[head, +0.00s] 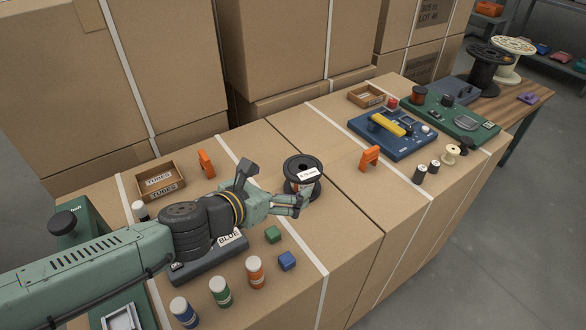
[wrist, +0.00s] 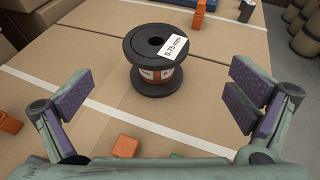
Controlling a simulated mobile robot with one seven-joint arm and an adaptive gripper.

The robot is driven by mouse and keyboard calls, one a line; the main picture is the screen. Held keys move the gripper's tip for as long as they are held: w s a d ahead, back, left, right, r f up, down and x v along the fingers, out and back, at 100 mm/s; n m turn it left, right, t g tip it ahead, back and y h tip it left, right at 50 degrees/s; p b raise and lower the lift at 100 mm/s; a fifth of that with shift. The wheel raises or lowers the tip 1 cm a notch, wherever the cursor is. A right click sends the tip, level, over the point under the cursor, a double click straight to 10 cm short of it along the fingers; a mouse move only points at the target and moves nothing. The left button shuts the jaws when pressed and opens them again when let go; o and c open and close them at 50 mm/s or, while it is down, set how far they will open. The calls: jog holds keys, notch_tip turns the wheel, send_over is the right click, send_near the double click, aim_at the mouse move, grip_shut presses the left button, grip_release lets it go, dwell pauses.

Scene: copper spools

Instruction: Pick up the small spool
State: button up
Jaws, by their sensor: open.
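A black-flanged spool (head: 303,169) with copper-coloured winding and a white label stands upright on the cardboard boxes. In the wrist view this spool (wrist: 157,62) reads "0.75 mm" and is centred ahead of my gripper. My gripper (head: 273,187) is open and empty. In the wrist view my gripper (wrist: 161,92) has its two pads wide apart, with the spool beyond them and apart from both. Smaller spools stand farther right: a cream one (head: 451,155) and a dark one (head: 465,146). I cannot tell by size alone which one the task names.
Blue (head: 287,261) and green (head: 274,235) blocks lie near my gripper, with several capped cylinders in front. Orange brackets (head: 207,163) (head: 369,158) stand left and right of the spool. A "TUBES" box (head: 174,193) is left. A blue panel (head: 412,143) is farther right.

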aim_at(306, 166)
jog(key=b+x, duration=0.2)
jog(key=x, duration=0.3)
jog(key=shift+d, duration=0.1)
jog(key=x, duration=0.2)
jog(key=b+x, duration=0.1)
jog(key=x, duration=0.2)
jog(key=shift+w, duration=0.45)
jog(key=shift+r, duration=0.1)
jog(key=shift+c, duration=0.5)
jog(key=c, duration=1.8)
